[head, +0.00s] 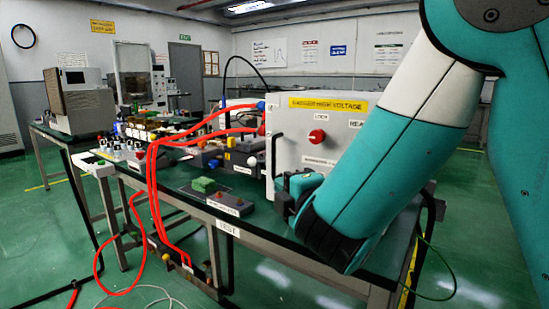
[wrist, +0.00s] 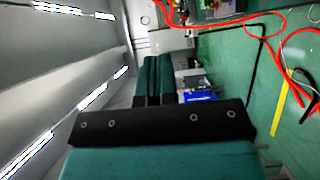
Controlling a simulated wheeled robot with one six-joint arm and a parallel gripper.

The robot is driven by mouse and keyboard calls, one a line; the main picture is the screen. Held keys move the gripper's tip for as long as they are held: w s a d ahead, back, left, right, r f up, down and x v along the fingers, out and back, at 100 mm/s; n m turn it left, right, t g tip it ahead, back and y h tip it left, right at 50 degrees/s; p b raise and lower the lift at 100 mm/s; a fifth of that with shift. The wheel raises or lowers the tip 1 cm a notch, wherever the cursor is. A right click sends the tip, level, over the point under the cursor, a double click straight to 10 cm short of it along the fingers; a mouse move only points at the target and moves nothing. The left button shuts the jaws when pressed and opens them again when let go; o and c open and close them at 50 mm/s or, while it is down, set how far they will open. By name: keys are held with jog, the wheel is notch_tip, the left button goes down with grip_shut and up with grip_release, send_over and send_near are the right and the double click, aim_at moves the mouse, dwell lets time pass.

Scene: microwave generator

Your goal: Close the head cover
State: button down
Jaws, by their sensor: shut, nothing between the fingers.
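A pale grey-white cabinet (head: 345,135) with a yellow "DANGER HIGH VOLTAGE" label, a red knob (head: 317,136) and a black vertical handle (head: 276,155) at its left edge stands on the table. I cannot tell which part is the head cover. My gripper (head: 284,198) is low in front of the cabinet's left front corner, below the handle. My forearm hides the cabinet's lower right. In the wrist view my gripper (wrist: 158,64) shows two teal fingers close together, shut with nothing between them. Whether it touches the cabinet cannot be told.
The dark-topped table (head: 175,170) carries a small panel with a green block (head: 203,184), more equipment and red cables (head: 152,185) that hang over its front edge to the floor. Another instrument (head: 73,100) stands at the far left. The green floor in front is mostly clear.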

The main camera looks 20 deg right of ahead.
jog(key=w+d+p, duration=0.1)
jog(key=w+p, duration=0.9)
jog(key=shift+w+d, duration=0.15)
jog(key=shift+w, duration=0.25)
jog(key=shift+d+f, duration=0.1)
